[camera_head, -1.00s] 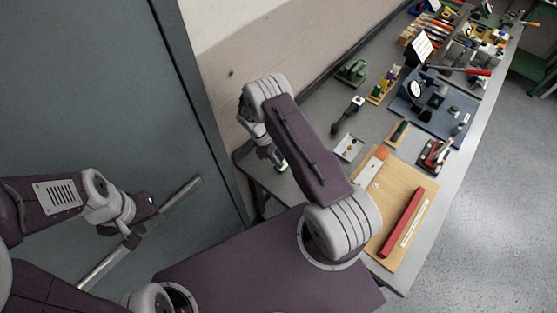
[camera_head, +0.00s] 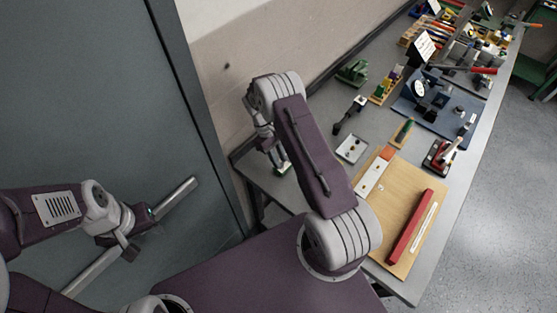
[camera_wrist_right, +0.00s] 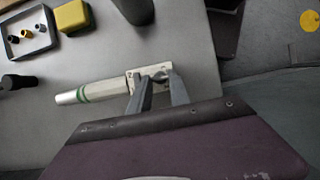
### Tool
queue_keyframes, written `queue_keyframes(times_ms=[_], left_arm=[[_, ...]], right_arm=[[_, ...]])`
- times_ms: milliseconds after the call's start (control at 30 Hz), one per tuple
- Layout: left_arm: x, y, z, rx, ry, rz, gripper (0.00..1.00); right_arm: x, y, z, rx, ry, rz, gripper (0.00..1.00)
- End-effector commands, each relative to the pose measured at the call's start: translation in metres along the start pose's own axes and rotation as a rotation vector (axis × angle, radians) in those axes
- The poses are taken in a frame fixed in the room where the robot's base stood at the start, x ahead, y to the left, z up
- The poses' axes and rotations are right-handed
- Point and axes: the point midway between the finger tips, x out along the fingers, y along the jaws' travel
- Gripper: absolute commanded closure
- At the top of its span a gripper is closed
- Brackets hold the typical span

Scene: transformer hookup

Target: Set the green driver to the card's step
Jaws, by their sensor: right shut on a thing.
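The bench holds a wooden board (camera_head: 409,214) with a red bar (camera_head: 409,226), a parts tray (camera_head: 352,148), and a blue base (camera_head: 445,108). The wrist view shows a tray (camera_wrist_right: 50,44), a yellow block (camera_wrist_right: 72,16) and a dark cylinder (camera_wrist_right: 18,82).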

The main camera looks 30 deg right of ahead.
Motion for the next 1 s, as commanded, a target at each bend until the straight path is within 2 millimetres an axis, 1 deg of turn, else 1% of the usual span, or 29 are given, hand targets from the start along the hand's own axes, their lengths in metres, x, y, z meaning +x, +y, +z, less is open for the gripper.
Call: queue_keyframes(times_ms=[333, 367, 400, 667, 767, 867, 1000], left_arm=[[0.0, 0.0, 0.0, 0.0, 0.0, 0.0, 0.64], [0.0, 0.0, 0.0, 0.0, 0.0, 0.0, 0.64], [0.0, 0.0, 0.0, 0.0, 0.0, 0.0, 0.64], [0.0, 0.0, 0.0, 0.0, 0.0, 0.0, 0.64], [0.005, 0.0, 0.0, 0.0, 0.0, 0.0, 0.64], [0.015, 0.0, 0.002, 0.0, 0.0, 0.0, 0.64], [0.027, -0.001, 0.003, 0.0, 0.0, 0.0, 0.64]], right_arm=[[-0.001, 0.001, 0.0, 0.002, 0.002, 0.001, 1.0], [-0.001, 0.001, 0.0, 0.002, 0.002, 0.001, 0.74], [-0.001, 0.001, 0.0, 0.002, 0.002, 0.001, 0.67], [0.0, 0.001, 0.0, 0.002, 0.001, 0.0, 0.67], [-0.005, 0.001, -0.002, 0.002, 0.003, 0.002, 0.67], [-0.022, 0.001, -0.003, 0.002, 0.007, 0.003, 0.67], [-0.054, 0.001, -0.003, 0.003, 0.007, 0.003, 0.67]])
